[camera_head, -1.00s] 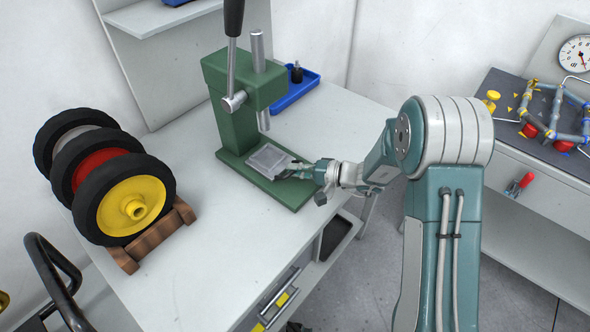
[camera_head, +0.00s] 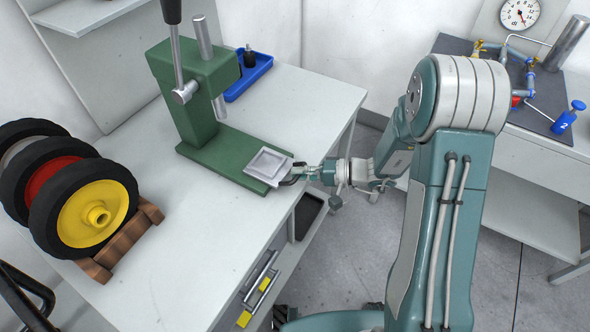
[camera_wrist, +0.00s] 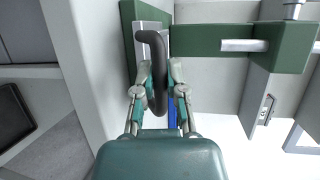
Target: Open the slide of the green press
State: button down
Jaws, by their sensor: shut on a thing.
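The green press (camera_head: 195,95) stands on the white table, its lever upright and its base pointing toward my arm. Its grey slide (camera_head: 268,166) is a square tray at the front end of the base, out from under the ram. My gripper (camera_head: 303,173) is at the slide's dark handle, off the table's right edge. In the wrist view, my gripper (camera_wrist: 158,88) is shut on the dark curved handle (camera_wrist: 141,37), with a finger on each side. The press (camera_wrist: 205,40) also shows there behind the handle. The slide is partly hidden by the handle in that view.
Wheels on a wooden stand (camera_head: 125,240) are at the left of the table. A blue tray (camera_head: 248,78) lies behind the press. A second table (camera_head: 550,165) with pipework stands at the right.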

jog(key=shift+s+f, duration=0.15)
jog(key=shift+f, duration=0.1)
jog(key=c, duration=0.7)
grip_release()
jog(key=shift+c, duration=0.2)
jog(key=shift+o, duration=0.3)
jog(key=shift+a+r, duration=0.1)
jog(key=shift+a, duration=0.05)
jog(key=v, duration=1.2)
jog(key=shift+w, duration=0.2)
